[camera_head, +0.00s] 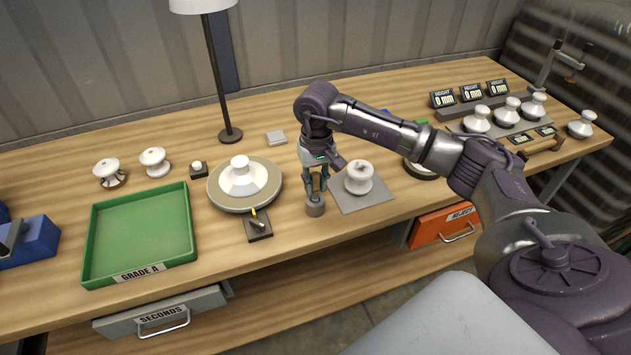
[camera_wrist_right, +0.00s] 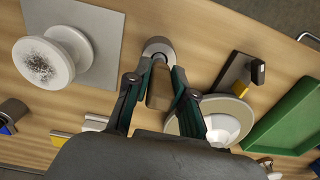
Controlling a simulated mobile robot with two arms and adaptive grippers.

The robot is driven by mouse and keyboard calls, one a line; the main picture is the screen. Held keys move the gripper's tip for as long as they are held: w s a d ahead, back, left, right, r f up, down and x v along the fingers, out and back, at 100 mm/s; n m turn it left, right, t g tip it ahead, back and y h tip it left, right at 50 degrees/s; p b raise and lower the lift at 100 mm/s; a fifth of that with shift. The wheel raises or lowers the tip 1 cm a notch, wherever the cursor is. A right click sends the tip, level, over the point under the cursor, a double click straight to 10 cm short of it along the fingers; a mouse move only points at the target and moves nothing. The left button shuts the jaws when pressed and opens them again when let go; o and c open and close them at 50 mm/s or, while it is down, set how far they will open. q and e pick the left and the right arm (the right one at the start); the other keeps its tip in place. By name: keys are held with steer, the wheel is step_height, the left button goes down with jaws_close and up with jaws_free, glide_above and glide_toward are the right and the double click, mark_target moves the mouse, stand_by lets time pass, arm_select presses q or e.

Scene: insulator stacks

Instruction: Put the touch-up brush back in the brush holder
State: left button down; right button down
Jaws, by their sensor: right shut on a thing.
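My right gripper (camera_head: 316,190) points down at the front middle of the table, right above the brush holder (camera_head: 315,209), a small grey cylindrical cup. In the right wrist view the gripper (camera_wrist_right: 161,68) is shut on the touch-up brush (camera_wrist_right: 157,92), whose brownish handle shows between the fingers. The brush is in line with the round opening of the brush holder (camera_wrist_right: 158,42). Its lower end is hidden, so I cannot tell how deep it sits in the cup. My left gripper is not in view.
A white insulator (camera_head: 359,177) on a grey mat (camera_head: 375,201) stands close right of the holder. Left are a round turntable (camera_head: 270,199) with an insulator, a dark block (camera_head: 258,231) and a green tray (camera_head: 98,243). The table's front edge is near.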

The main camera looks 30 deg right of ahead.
mark_target(316, 189)
steer(key=shift+f+b, duration=1.45)
steer(key=shift+f, duration=0.2)
steer(key=c, duration=0.9)
jaws_free()
steer(key=shift+r, duration=0.1)
steer(key=shift+r, duration=0.2)
step_height(316, 189, up, 12)
steer(key=shift+d+f, duration=0.1)
steer(key=shift+f, duration=0.1)
